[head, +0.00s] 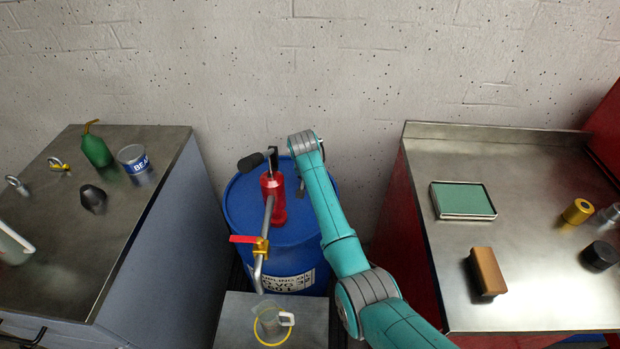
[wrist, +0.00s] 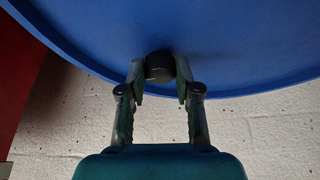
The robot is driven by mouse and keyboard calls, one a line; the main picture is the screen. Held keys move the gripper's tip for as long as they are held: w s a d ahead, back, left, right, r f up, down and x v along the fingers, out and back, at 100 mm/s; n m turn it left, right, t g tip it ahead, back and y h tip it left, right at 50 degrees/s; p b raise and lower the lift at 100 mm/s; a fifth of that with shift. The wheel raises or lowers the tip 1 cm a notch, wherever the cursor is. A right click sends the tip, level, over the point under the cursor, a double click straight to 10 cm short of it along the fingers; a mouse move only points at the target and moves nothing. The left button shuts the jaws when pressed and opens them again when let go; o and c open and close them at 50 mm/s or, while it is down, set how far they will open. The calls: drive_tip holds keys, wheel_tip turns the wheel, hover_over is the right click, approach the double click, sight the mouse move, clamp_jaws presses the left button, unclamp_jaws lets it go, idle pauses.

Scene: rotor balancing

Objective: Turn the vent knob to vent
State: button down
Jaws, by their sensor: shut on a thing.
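The vent knob (wrist: 159,66) is a small dark ribbed knob on top of the blue drum, near its rim, in the wrist view. My gripper (wrist: 160,76) is shut on it, with one finger on each side. The blue drum (head: 240,205) stands between the two benches in the head view. There my arm reaches over the drum's far right side. I cannot read any marking of the knob's position.
A red hand pump (head: 273,200) with a black handle and a red-levered spout rises from the drum, left of my arm. A yellow-rimmed vessel (head: 258,328) stands on a low stand in front. Metal-topped benches with loose items flank the drum.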

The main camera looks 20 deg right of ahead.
drive_tip(key=shift+m, duration=0.5)
drive_tip(key=c, duration=0.8)
unclamp_jaws()
drive_tip(key=v, duration=1.2)
drive_tip(key=shift+w+a, duration=0.2)
drive_tip(key=shift+s, duration=0.15)
